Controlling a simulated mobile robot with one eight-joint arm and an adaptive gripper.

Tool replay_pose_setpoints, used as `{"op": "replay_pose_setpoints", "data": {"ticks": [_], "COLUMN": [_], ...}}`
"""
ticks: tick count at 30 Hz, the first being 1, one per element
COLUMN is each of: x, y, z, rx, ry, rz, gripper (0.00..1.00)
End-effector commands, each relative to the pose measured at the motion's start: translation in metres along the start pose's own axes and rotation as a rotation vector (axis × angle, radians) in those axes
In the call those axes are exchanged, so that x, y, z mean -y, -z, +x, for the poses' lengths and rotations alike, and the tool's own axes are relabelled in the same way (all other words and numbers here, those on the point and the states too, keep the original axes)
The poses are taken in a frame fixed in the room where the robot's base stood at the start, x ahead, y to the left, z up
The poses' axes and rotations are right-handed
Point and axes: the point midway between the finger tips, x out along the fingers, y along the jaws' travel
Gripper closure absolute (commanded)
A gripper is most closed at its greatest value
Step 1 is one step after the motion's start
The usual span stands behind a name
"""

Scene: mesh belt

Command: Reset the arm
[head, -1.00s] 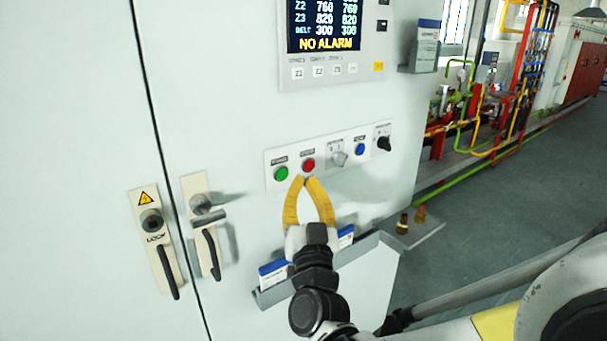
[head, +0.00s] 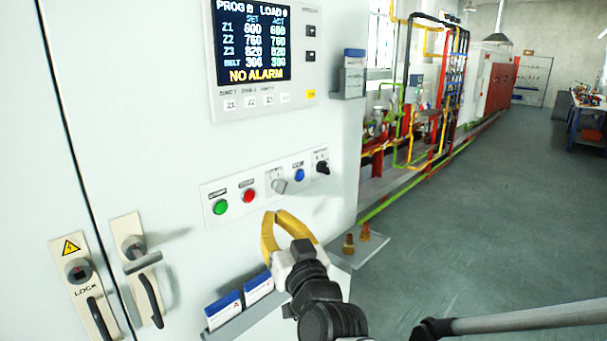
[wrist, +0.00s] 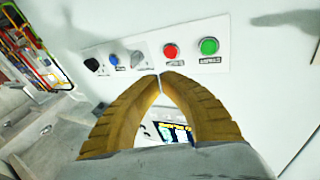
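My gripper (head: 273,213) has two yellow fingers whose tips meet, with nothing between them. In the head view it is in front of the cabinet, below the button strip (head: 208,190). Its tips appear just below and right of the red button (head: 249,195). In the wrist view the fingertips (wrist: 160,76) meet just below the strip, between the red button (wrist: 170,51) and the grey selector (wrist: 138,60). Contact with the cabinet cannot be told. My dark arm links extend from the gripper to the lower edge of the head view.
The cabinet (head: 130,130) carries a display (head: 252,42) reading NO ALARM, door handles (head: 150,298) and a card holder (head: 240,322) below my gripper. A small ledge with brass fittings (head: 349,244) juts out at right. Open floor (head: 480,210) lies farther right.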

Motion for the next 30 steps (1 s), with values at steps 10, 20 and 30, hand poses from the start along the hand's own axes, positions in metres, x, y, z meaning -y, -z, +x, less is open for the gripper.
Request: {"op": "replay_pose_setpoints", "data": {"ticks": [10,20,30], "x": [-0.132,-0.172,-0.173], "y": [-0.066,-0.102,-0.103], "z": [-0.175,-0.311,-0.315], "rx": [0.686,1.02,1.029], "ry": [-0.227,-0.458,-0.466], "rz": [0.006,0.092,0.095], "gripper": [1.0,1.0,1.0]}}
